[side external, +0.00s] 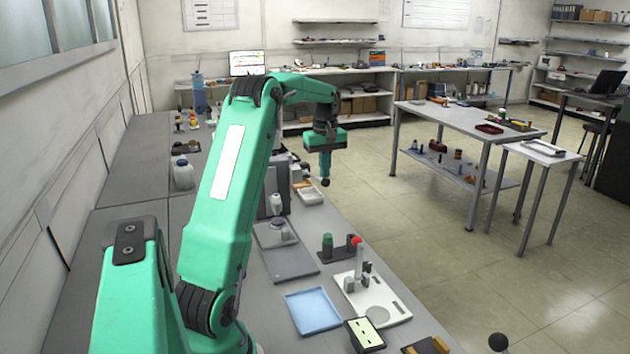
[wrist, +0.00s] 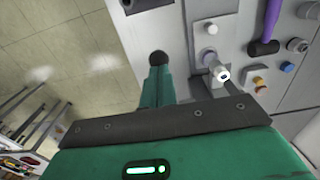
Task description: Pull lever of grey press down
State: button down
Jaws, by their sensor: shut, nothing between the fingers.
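The grey press (side external: 264,206) stands on the bench in the side view, partly hidden behind my arm. Its flat grey base plate (side external: 291,264) shows in front of it. I cannot make out its lever clearly. My gripper (side external: 325,181) is shut, points down, and is above and right of the press in the picture. In the wrist view, my green fingers (wrist: 157,84) are together. A dark ball (wrist: 158,58) shows at their tip; I cannot tell whether it is a lever knob or touches them.
A white fixture (side external: 371,304) with a red knob (side external: 356,241), a blue tray (side external: 313,311) and a dark block with a green cap (side external: 327,240) sit nearer the camera. A purple-handled thing (wrist: 265,47) shows in the wrist view. Open floor lies right of the bench.

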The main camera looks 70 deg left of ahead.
notch_tip(320, 180, down, 10)
jog(key=shift+r, duration=0.25)
dwell(2.5)
jog(key=shift+r, duration=6.4)
jog(key=shift+r, duration=0.15)
notch_tip(320, 180, up, 7)
jog(key=shift+d, duration=0.1)
